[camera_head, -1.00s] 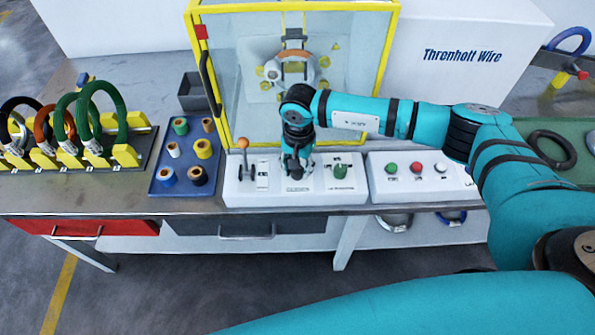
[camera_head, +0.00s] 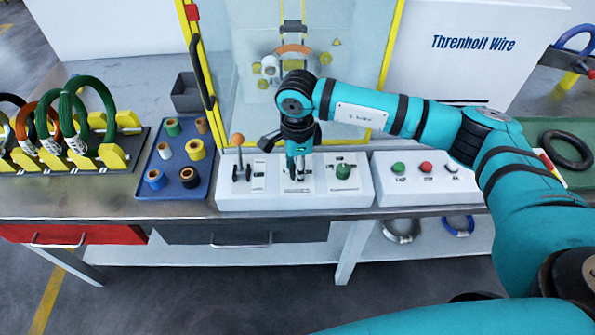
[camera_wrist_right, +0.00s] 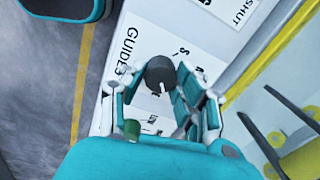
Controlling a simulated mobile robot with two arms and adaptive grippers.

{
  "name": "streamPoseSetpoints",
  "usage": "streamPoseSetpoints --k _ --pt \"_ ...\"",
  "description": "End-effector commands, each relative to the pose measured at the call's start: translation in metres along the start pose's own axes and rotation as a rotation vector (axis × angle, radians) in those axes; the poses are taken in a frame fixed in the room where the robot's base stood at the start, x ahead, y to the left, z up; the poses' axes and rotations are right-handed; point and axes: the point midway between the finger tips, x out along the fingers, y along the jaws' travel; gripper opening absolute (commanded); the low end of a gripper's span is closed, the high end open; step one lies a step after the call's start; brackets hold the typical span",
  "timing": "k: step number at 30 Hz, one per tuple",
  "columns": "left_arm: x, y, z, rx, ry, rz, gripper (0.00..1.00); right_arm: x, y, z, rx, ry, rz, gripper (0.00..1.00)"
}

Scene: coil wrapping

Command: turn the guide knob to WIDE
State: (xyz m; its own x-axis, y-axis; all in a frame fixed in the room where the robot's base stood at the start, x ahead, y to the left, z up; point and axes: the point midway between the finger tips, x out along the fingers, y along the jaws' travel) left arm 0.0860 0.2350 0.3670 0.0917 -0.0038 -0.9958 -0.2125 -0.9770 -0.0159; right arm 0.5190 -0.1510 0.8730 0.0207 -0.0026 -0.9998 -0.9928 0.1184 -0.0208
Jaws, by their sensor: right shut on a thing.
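The guide knob (camera_wrist_right: 160,72) is a dark grey round knob beside the "GUIDES" lettering in the right wrist view. A pale pointer mark shows at its edge; the setting words around it are partly hidden and too blurred to read. My right gripper (camera_head: 296,168) reaches straight down onto the middle of the white control panel (camera_head: 235,198) and hides the knob in the head view. Its fingers are shut on the knob, one on each side in the right wrist view. My left gripper is not in view.
An orange-tipped lever (camera_head: 238,140) stands left of my right gripper, and a green knob (camera_head: 343,171) is close on its right. A yellow-framed glass enclosure (camera_head: 384,65) rises behind. A blue tray (camera_head: 176,157) of spools lies left; a button box (camera_head: 425,186) is right.

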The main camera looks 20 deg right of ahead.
Motion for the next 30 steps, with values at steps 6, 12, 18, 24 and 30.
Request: streamPoseSetpoints --k 6,12,18,24,30 --pt "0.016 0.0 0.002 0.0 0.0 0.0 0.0 0.002 0.0 0.0 0.188 0.003 -0.002 0.0" --pt "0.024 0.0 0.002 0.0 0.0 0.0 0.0 0.001 0.0 0.0 0.327 0.006 -0.001 0.0" --pt "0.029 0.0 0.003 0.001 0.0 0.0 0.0 0.0 0.0 0.001 0.419 0.007 -0.002 0.0" --pt "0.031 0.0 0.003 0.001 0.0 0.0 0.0 -0.001 0.0 0.001 0.464 0.009 -0.002 0.0" --pt "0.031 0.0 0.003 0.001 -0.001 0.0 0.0 -0.001 0.0 0.001 0.476 0.009 -0.002 0.0"
